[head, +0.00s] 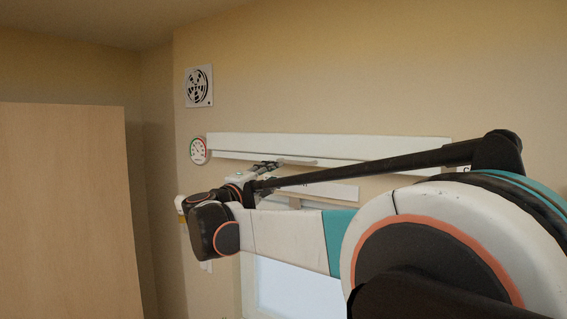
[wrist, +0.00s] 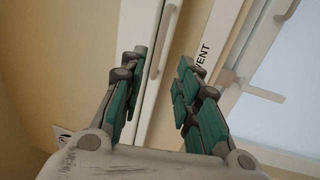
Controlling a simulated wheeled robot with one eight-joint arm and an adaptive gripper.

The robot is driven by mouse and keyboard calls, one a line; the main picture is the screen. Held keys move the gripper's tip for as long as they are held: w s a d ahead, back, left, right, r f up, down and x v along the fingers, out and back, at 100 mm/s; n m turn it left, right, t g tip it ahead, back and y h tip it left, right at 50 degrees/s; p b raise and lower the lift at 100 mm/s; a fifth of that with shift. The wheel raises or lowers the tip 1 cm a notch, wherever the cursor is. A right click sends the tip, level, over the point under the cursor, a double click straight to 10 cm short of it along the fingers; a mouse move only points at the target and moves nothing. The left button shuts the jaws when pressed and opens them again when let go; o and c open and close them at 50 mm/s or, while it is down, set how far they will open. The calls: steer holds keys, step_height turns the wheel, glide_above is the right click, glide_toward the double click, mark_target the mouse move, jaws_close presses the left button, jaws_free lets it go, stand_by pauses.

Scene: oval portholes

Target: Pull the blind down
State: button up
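The blind looks rolled up at a long white housing (head: 380,148) high on the wall in the head view. A thin pale bar (head: 300,161) shows along its lower edge. My gripper (head: 266,167) is just below the housing, partly hidden behind my arm. In the wrist view my gripper (wrist: 162,60) is open, its teal-padded fingers apart. A slim white handle bar (wrist: 164,40) on the pale rail (wrist: 146,50) shows between and beyond the fingertips. I see no finger closed on it; contact cannot be told.
A window pane (head: 295,288) is below, partly hidden by my arm. A strip marked VENT (wrist: 205,48) and a second handle (wrist: 262,92) are right in the wrist view. A gauge (head: 198,151) and vent grille (head: 199,86) are on the wall. A wooden panel (head: 65,210) stands left.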

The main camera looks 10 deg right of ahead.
steer(key=p+x, duration=0.2)
steer(key=x, duration=0.7)
steer(key=shift+d, duration=0.25)
steer(key=shift+w, duration=0.1)
steer(key=shift+r, duration=0.1)
jaws_close()
